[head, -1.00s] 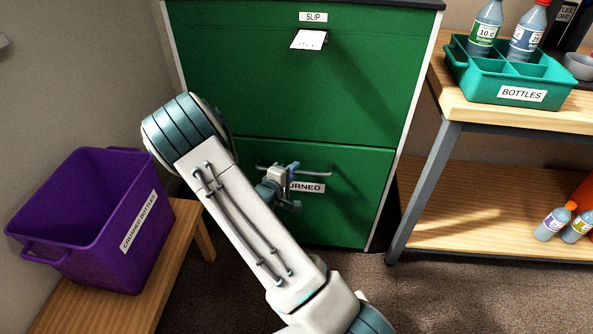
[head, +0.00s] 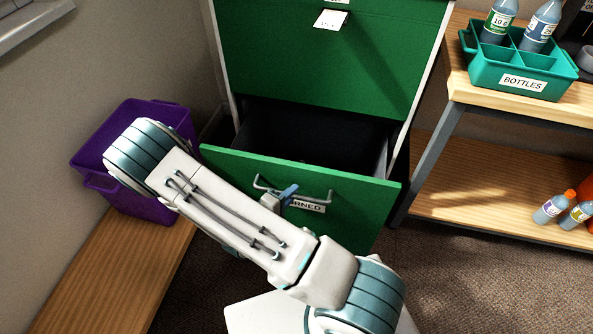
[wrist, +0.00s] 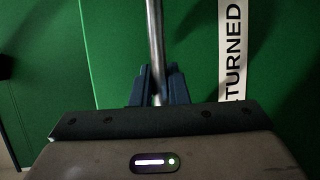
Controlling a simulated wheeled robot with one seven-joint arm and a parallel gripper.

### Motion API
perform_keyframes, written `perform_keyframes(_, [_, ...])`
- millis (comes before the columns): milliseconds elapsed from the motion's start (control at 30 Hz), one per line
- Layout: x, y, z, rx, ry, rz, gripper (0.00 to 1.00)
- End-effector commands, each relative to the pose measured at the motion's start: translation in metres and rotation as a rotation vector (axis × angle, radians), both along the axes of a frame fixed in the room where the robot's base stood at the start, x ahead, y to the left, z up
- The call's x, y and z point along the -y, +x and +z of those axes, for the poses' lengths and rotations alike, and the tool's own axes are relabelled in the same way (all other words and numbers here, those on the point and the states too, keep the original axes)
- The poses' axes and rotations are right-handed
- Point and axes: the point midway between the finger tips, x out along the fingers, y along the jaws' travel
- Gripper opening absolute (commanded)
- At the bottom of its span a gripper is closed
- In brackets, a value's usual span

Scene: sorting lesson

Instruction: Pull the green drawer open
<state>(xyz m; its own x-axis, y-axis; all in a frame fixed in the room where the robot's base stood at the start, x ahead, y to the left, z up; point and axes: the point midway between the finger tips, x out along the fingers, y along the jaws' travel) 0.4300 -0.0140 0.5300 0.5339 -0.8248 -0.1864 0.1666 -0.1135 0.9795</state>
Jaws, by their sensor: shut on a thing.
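The green drawer (head: 352,212) is the lower drawer of the green cabinet (head: 330,60). It stands well out from the cabinet, and its dark inside shows behind the front panel. My gripper (head: 288,194) is shut on the grey bar handle (head: 318,199) of the drawer, left of the handle's middle. In the wrist view the handle (wrist: 155,45) runs between the two blue fingers (wrist: 155,88), beside the label ending in "TURNED" (wrist: 232,50). My arm hides the lower left of the drawer front.
A purple crate (head: 98,185) stands on a wooden bench (head: 120,270) at the left. A shelf unit (head: 470,95) at the right holds a teal "BOTTLES" crate (head: 520,84) above and several bottles (head: 553,207) below. Carpet (head: 455,290) is clear at the lower right.

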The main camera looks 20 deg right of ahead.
Motion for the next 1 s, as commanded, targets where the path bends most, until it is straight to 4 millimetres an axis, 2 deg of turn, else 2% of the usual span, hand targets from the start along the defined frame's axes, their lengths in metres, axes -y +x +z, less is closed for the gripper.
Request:
perform_keyframes(100, [-0.014, -0.019, 0.002, -0.002, -0.002, 0.004, 0.0])
perform_keyframes(333, [-0.029, -0.041, 0.001, 0.0, 0.0, 0.003, 0.0])
perform_keyframes(500, [-0.034, -0.047, 0.0, 0.002, 0.0, 0.003, 0.0])
perform_keyframes(867, [-0.035, -0.048, 0.0, 0.003, 0.001, 0.003, 0.0])
perform_keyframes(900, [-0.035, -0.048, 0.0, 0.003, 0.001, 0.004, 0.2])
perform_keyframes(967, [-0.035, -0.048, 0.0, 0.003, 0.001, 0.003, 0.36])
perform_keyframes(1000, [-0.035, -0.048, 0.0, 0.002, 0.0, 0.003, 0.36])
